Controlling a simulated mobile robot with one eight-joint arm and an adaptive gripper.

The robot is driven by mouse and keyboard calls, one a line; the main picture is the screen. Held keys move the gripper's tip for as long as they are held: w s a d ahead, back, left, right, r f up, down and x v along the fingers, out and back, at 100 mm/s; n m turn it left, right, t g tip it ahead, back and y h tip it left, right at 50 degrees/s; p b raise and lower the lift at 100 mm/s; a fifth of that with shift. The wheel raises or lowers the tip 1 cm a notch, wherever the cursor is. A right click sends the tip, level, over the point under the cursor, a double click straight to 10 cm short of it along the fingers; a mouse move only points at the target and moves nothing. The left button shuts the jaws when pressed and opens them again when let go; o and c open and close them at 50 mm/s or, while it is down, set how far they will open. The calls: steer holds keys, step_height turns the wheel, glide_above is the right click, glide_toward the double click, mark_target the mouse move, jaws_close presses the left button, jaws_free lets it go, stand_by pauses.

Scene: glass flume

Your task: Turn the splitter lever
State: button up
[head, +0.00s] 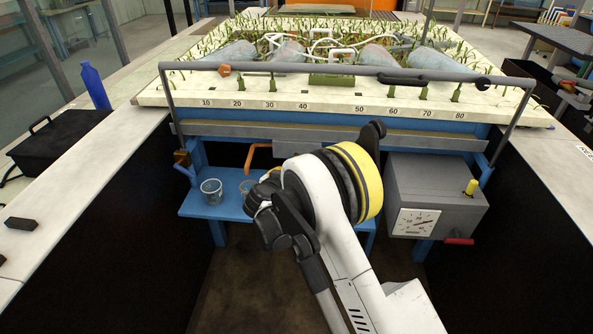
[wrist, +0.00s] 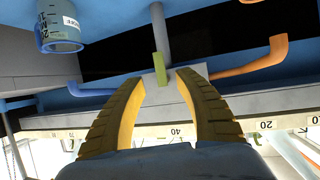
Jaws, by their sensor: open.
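The splitter shows in the wrist view as a pale grey block (wrist: 150,92) with a blue spout (wrist: 90,90) on the left and an orange spout (wrist: 252,66) on the right. A short yellow-green lever (wrist: 160,68) stands out from it, in front of a grey pipe (wrist: 157,35). My gripper (wrist: 161,84) is open, with its yellow fingers on either side of the lever's line. I cannot tell whether the lever lies between the tips or just beyond them. In the head view my arm hides the gripper and lever; the orange spout (head: 257,150) shows there.
A glass beaker (head: 211,191) stands on the blue shelf (head: 205,211), close by in the wrist view (wrist: 58,28). Another beaker (head: 247,187) is partly behind my arm. A grey box (head: 445,195) with a dial is right. The planted flume bed (head: 300,98) is above.

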steer(key=b+x, duration=0.3)
steer(key=x, duration=0.6)
jaws_close()
